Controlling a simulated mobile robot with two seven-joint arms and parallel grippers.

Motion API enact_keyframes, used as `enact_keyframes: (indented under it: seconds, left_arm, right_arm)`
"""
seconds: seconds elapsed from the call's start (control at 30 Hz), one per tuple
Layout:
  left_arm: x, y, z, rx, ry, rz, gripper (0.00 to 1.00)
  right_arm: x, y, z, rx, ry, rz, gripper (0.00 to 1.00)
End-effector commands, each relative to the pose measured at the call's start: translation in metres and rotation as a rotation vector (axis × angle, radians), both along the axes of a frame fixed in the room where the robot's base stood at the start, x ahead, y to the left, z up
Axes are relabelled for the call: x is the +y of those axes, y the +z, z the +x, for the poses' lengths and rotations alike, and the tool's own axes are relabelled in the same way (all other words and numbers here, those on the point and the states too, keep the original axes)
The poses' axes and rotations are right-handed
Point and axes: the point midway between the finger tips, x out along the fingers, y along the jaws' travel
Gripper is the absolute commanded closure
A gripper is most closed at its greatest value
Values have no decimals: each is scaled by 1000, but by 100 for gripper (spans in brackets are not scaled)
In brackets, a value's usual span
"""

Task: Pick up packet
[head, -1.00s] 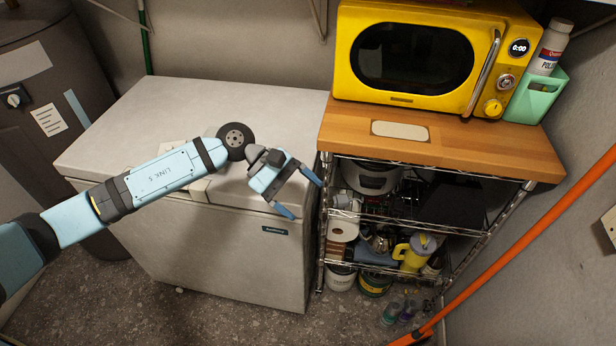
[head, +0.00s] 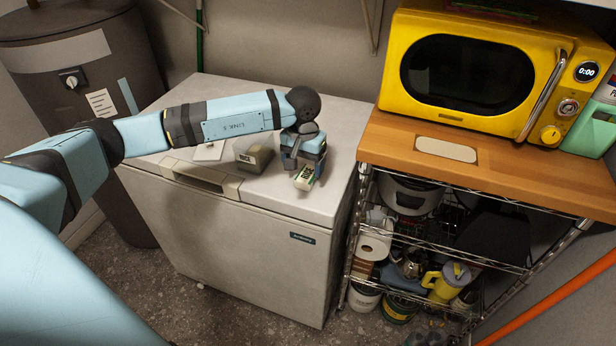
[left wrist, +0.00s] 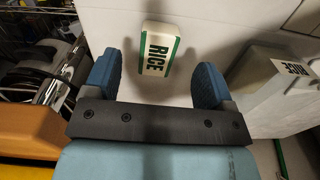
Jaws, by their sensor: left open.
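A small white and green packet labelled RICE (head: 305,178) is on top of the white chest freezer, near its front right edge. It also shows in the left wrist view (left wrist: 157,49), between and just beyond the fingertips. My left gripper (head: 303,163) points down close above the packet, which partly hides behind the fingers in the head view. In the left wrist view the gripper (left wrist: 157,78) is open, with a gap on both sides of the packet. I cannot tell how much height separates them. My right gripper is not in view.
A grey container (head: 253,153) with a RICE label stands left of the gripper on the freezer (head: 270,245). A wooden-topped wire rack (head: 500,170) with a yellow microwave (head: 480,75) stands to the right. A dark cylindrical tank (head: 85,70) stands at left.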

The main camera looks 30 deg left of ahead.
Motion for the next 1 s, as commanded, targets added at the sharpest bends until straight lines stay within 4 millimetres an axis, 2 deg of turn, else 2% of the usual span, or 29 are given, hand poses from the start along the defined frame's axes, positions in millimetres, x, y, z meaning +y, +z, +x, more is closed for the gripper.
enact_keyframes:
  seconds: [0.27,0.5,0.73,0.77,0.9,1.0]
  left_arm:
    - [0,-19,-1,2,1,-1,22]
    - [0,-53,-1,2,1,-1,22]
    - [0,-58,0,0,1,-1,22]
    - [0,-58,0,0,1,-1,25]
    - [0,-58,0,0,1,-1,57]
    - [0,-58,-1,0,1,-1,77]
  right_arm:
    - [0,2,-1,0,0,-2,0]
    - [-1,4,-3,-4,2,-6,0]
    - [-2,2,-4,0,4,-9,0]
    - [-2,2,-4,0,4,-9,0]
    - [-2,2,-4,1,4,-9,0]
    - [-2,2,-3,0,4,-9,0]
